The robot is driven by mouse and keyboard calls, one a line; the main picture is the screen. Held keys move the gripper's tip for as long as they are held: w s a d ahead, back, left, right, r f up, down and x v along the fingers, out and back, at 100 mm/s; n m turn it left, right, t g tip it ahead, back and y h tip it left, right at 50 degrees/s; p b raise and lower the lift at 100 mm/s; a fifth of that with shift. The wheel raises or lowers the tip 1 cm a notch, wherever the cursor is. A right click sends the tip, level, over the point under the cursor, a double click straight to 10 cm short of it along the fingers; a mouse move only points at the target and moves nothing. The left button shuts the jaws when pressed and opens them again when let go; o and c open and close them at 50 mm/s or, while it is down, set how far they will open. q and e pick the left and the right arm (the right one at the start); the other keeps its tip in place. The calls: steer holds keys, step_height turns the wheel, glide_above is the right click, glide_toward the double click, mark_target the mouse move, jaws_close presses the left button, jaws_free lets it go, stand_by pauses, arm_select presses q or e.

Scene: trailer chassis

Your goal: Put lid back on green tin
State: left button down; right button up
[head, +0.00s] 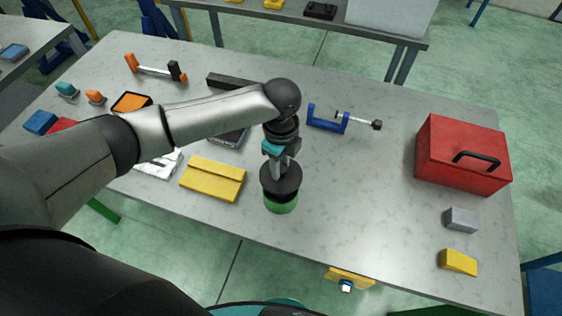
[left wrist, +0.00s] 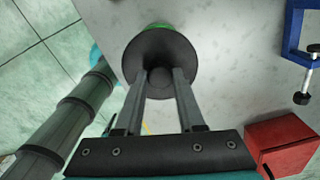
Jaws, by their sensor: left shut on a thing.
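The green tin (head: 281,204) stands on the grey table near its front edge, in the middle of the head view. The dark round lid (head: 281,180) is directly above the tin and hides its top. My left gripper (head: 283,164) points down and is shut on the lid's knob. In the left wrist view the lid (left wrist: 160,52) shows with its knob between the fingers (left wrist: 160,80). A strip of the green tin (left wrist: 158,27) shows past the lid's edge. I cannot tell whether the lid rests on the rim. My right gripper is not in view.
A yellow box (head: 213,178) lies just left of the tin. A blue clamp (head: 328,119) lies behind it to the right. A red toolbox (head: 462,154), a grey block (head: 461,219) and a yellow wedge (head: 458,262) are at the right. The table right of the tin is clear.

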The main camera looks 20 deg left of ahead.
arm_select(q)
steer(key=shift+f+b, duration=1.8)
steer(key=shift+b, duration=0.2)
steer(key=shift+f+b, duration=0.45)
steer(key=shift+f, duration=0.6)
steer(key=shift+r+p, duration=0.1)
steer(key=shift+p, duration=0.65)
steer(key=shift+f, duration=0.2)
steer(key=shift+p, duration=0.55)
jaws_free()
stand_by(0.7)
